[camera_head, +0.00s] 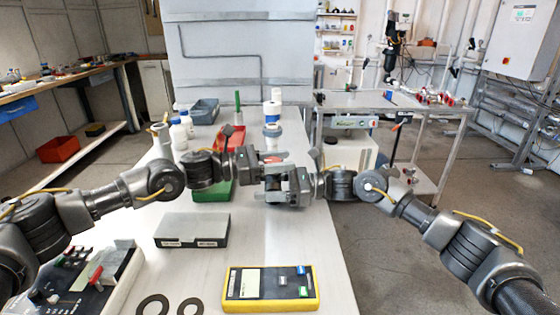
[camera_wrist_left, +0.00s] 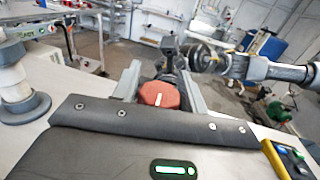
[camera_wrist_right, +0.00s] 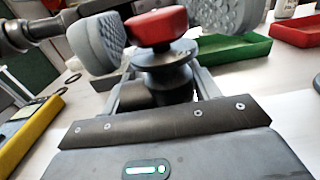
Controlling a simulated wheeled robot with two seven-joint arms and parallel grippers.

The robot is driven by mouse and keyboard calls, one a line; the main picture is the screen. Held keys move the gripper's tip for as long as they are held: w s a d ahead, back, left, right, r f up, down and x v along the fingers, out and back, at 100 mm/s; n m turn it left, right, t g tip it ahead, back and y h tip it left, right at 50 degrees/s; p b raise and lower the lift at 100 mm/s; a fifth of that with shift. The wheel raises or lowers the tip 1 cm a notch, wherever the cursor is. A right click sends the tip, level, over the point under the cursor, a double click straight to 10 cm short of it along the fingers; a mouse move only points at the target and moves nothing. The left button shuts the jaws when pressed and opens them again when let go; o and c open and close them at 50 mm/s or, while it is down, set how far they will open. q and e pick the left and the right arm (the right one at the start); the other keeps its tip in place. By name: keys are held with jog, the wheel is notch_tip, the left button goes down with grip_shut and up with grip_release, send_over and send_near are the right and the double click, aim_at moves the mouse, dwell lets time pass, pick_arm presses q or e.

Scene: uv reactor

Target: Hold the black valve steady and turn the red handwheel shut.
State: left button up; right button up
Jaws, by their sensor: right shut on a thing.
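The red handwheel (camera_wrist_right: 157,25) sits on top of the black valve (camera_wrist_right: 165,80) in the right wrist view. My right gripper (camera_head: 290,186) is shut on the black valve's body, just below the handwheel. My left gripper (camera_head: 262,160) is slightly higher, with its fingers either side of the red handwheel. In the left wrist view the handwheel (camera_wrist_left: 158,95), with a white mark, lies between the fingers, with gaps beside it, so this gripper looks open. Whether either pad touches the wheel is unclear. In the head view the grippers mostly hide the valve.
A yellow meter (camera_head: 245,303) lies at the table's front, beside black rings (camera_head: 190,306). A grey box (camera_head: 192,230) and a switch panel (camera_head: 100,283) stand to the left. A green tray (camera_head: 212,192) and white bottles (camera_head: 179,134) are behind the arms.

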pick_arm(q)
jog(key=c, duration=0.6)
jog(key=shift+m+g, duration=0.3)
jog(key=shift+g, duration=0.1)
jog(key=m+g, duration=0.1)
jog(key=g, duration=0.1)
jog(key=m+g, duration=0.2)
jog(key=g, duration=0.1)
jog(key=shift+s+d, duration=0.15)
jog(key=shift+s, duration=0.05)
jog(key=shift+s+m+g+y, duration=0.15)
jog(key=shift+m+g+y, duration=0.25)
jog(key=shift+m+g, duration=0.85)
jog(key=shift+s+m+g+y, duration=0.15)
jog(key=shift+m+g+y, duration=0.45)
jog(key=shift+g, duration=1.05)
jog(key=shift+s+m+g, duration=0.1)
jog(key=shift+m+g, duration=0.2)
jog(key=shift+m, duration=0.05)
jog(key=o, duration=1)
jog(key=shift+a, duration=0.2)
